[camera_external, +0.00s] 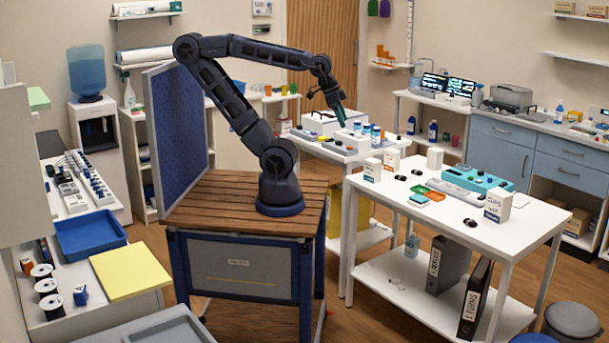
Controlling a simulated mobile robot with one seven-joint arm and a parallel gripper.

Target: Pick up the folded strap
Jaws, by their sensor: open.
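My dark arm reaches up from its wooden-topped base and out to the right. My gripper (328,98) hangs high, above the near edge of the rear white table (358,157), and is open. A teal-green part shows at its lower end; I cannot tell whether it belongs to the gripper. I cannot surely pick out the folded strap. Several small dark items lie on the front white table (530,222), among them a dark item (470,222) near its front edge and another (400,177) farther back; they are too small to identify.
The front table also holds white boxes (498,203), a teal case (485,180), an orange-and-green tray (428,192) and a light blue flat item (419,199). Bottles and boxes crowd the rear table. A blue pegboard panel (178,120) stands beside my arm. The front table's near right part is bare.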

